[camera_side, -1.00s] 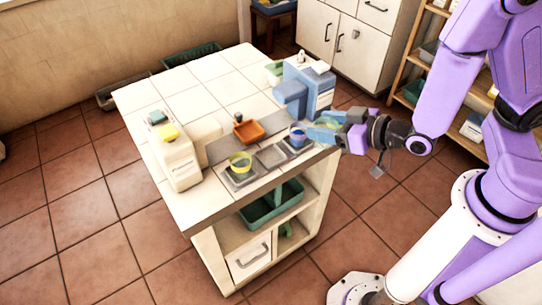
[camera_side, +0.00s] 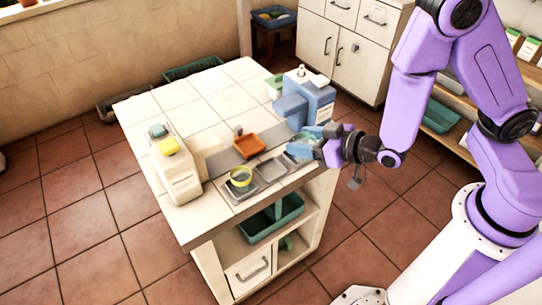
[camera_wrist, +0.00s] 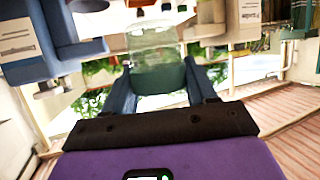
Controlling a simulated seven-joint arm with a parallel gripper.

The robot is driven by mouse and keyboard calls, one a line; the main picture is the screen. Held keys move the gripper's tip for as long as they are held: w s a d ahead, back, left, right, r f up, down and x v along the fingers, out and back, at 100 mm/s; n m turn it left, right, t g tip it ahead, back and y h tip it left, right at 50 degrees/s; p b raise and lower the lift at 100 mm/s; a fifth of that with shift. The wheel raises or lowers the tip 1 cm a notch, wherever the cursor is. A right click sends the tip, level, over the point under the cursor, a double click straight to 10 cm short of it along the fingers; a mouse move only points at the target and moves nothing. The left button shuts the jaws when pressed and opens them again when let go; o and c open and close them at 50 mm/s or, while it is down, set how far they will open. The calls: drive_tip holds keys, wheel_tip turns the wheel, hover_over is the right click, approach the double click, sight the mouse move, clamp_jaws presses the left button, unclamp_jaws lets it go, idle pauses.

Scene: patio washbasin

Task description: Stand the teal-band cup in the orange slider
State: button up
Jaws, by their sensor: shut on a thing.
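My gripper (camera_side: 304,150) is shut on a clear, pale green cup (camera_wrist: 158,62), seen between the fingers in the wrist view. Its lower part looks teal, so it appears to be the teal-band cup. In the side view the cup (camera_side: 307,136) is partly hidden by the fingers, at the right end of the grey pads in front of the blue dispenser. I cannot tell whether it touches the pad. The orange slider (camera_side: 249,146) is a small open tray on a grey strip, left of my gripper, and looks empty.
The middle pad (camera_side: 271,170) is bare. The blue dispenser (camera_side: 312,98) stands close behind my gripper. A white dispenser (camera_side: 176,166) with a yellow top piece stands at the left. The tiled counter behind is clear.

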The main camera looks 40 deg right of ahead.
drive_tip(key=w+a+f, duration=0.1)
drive_tip(key=w+f, duration=0.1)
drive_tip(key=w+a+f, duration=0.1)
drive_tip(key=w+f, duration=0.1)
drive_tip(key=w, duration=0.1)
drive_tip(key=w+a+f, duration=0.1)
drive_tip(key=w+f, duration=0.1)
drive_tip(key=shift+w+a+f, duration=0.1)
drive_tip(key=shift+w+f, duration=0.15)
drive_tip(key=shift+w+a+f, duration=0.1)
drive_tip(key=shift+w+f, duration=0.15)
drive_tip(key=shift+f, duration=0.7)
drive_tip(key=shift+w+a+f, duration=0.1)
drive_tip(key=shift+w+f, duration=0.1)
drive_tip(key=shift+f, duration=0.75)
drive_tip(key=shift+f, duration=0.2)
drive_tip(key=o, duration=1)
drive_tip(key=shift+o, duration=0.2)
drive_tip(key=v, duration=1.7)
drive_tip(key=shift+d, duration=0.45)
drive_tip(key=shift+s, duration=0.15)
